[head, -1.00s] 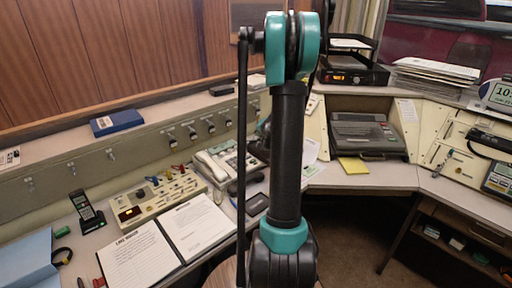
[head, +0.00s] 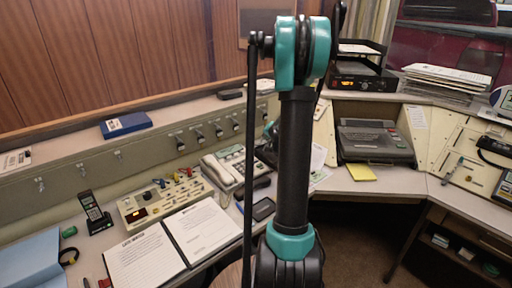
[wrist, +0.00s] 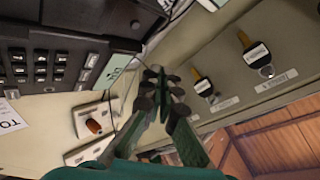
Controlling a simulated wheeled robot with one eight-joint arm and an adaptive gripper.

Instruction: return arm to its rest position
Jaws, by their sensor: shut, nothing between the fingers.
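My arm stands upright in the middle of the head view, with teal joints and dark links. Its gripper is hidden there behind the arm. In the wrist view my gripper (wrist: 160,88) shows with its dark fingertips together and nothing between them. It hangs over the desk, beside a panel with keys (wrist: 255,55) in it. A dark push-button phone unit (wrist: 55,60) is at the upper left of that view. A pale switch box with an orange rocker (wrist: 93,126) lies left of the fingers.
The desk holds an open binder (head: 201,228), a cordless phone (head: 94,212), a button console (head: 165,194) and a desk phone (head: 226,165). A typewriter (head: 375,142) stands right of my arm. A blue book (head: 126,124) lies on the ledge. Floor shows at the lower right.

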